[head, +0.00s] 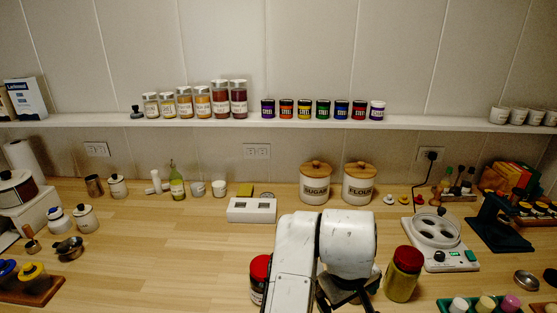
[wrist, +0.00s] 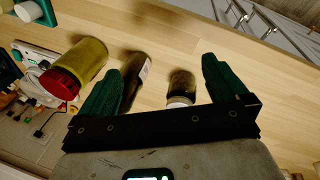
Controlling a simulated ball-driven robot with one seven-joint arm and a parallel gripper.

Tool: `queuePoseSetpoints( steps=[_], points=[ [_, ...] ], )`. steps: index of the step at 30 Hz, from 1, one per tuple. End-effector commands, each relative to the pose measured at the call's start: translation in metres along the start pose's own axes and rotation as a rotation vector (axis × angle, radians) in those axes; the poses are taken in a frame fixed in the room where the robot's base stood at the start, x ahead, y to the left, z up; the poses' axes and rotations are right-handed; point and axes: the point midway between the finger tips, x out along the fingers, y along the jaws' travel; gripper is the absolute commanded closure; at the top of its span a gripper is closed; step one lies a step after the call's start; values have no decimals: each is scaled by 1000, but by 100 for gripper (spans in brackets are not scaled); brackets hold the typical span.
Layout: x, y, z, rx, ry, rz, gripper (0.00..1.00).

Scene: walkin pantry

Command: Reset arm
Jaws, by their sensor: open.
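My gripper (wrist: 163,72) is open in the wrist view, with its two green fingers spread apart. A dark jar with a pale lid (wrist: 181,88) and a dark labelled jar (wrist: 136,72) show between the fingers in the picture; neither is clearly touched. In the head view my white arm reaches down over the front of the counter, and its fingers are mostly hidden behind the arm. A yellow jar with a red lid (head: 403,275) stands right of the arm; a yellow jar with a red lid (wrist: 80,68) also shows left of the fingers in the wrist view.
A red-lidded jar (head: 259,280) stands close at the arm's left, partly covered. A white hot-plate device (head: 440,240) and a green rack (head: 455,306) are at the right. Sugar (head: 315,184) and flour (head: 359,184) canisters stand behind. The left-centre counter (head: 165,250) is clear.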

Motion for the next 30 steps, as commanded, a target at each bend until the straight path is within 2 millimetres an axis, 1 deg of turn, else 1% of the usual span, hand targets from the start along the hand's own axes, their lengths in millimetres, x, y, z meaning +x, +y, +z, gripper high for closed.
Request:
queuePoseSetpoints(
  steps=[1,3,5,6,8,10,12,14,15,17,18,20,21,23,24,26,27,30],
  points=[
    [12,23,15,40,-1,41,0],
    [25,49,32,89,9,87,0],
    [36,68,49,125,17,121,0],
    [43,79,61,146,21,141,0],
    [53,92,79,174,27,163,0],
    [66,103,102,203,31,183,0],
    [78,110,126,226,32,193,0],
    [89,112,147,243,30,192,0],
    [96,111,162,255,27,188,0],
    [106,108,184,272,21,175,0],
    [113,103,200,284,16,162,0],
    [123,94,222,302,9,136,0],
    [129,86,238,315,1,114,0],
    [137,70,261,336,-11,75,0],
    [141,58,276,353,-20,46,0],
    [146,40,296,378,-33,0,0],
    [148,27,307,396,-40,-30,0],
    [150,-1,330,434,-56,-100,0]
  ],
)
